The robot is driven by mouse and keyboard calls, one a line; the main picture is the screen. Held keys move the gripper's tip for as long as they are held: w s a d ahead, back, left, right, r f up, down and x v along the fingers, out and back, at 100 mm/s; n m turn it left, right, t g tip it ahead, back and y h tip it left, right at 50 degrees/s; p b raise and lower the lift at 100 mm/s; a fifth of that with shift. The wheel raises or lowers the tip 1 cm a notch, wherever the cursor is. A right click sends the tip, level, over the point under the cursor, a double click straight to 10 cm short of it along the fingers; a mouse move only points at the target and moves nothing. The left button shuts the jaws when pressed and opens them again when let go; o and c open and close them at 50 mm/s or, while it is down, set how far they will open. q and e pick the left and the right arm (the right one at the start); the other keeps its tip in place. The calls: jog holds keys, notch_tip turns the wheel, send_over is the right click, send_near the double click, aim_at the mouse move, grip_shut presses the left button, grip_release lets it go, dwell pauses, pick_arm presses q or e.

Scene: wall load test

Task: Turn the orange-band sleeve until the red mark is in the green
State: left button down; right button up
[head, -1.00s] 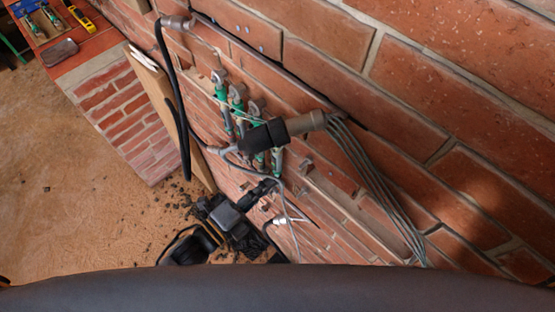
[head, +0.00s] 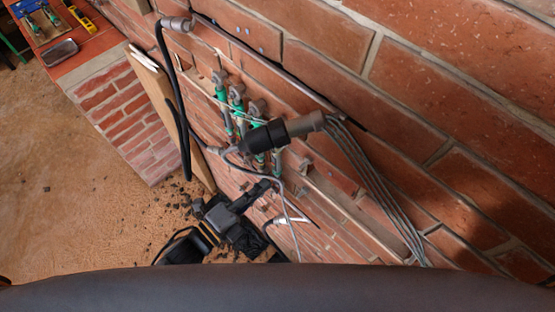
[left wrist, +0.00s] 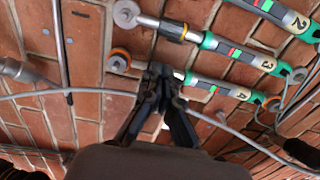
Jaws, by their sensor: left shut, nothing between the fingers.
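Several green and grey sleeves on the brick wall show in the left wrist view. Sleeve 2 (left wrist: 275,12) is at the top right. My left gripper (left wrist: 162,70) is shut and empty, its tips close to sleeve 4's left end; contact is unclear. It also shows in the head view (head: 266,186).
A grey cable (left wrist: 70,93) runs across the wall behind my fingers. A black and beige cylinder (head: 265,136) with several cables juts out and partly covers the sleeves in the head view. A wooden board (head: 155,75) and brick pier (head: 120,125) stand left.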

pick_arm(q)
jog(key=shift+s+d, duration=0.1)
jog(key=shift+d, duration=0.05)
jog(key=shift+s+d, duration=0.3)
jog(key=shift+s, duration=0.05)
jog(key=shift+w+d, duration=0.35)
jog(key=shift+w, duration=0.05)
dwell(0.8)
jog(key=shift+w+a, duration=0.3)
dwell(0.4)
jog(key=shift+s+a, duration=0.1)
jog(key=shift+s, duration=0.05)
jog(key=shift+s+a+p, duration=0.25)
jog(key=shift+p, duration=0.05)
dwell(0.3)
jog(key=shift+s+d, duration=0.1)
jog(key=shift+s+d, duration=0.2)
dwell(0.3)
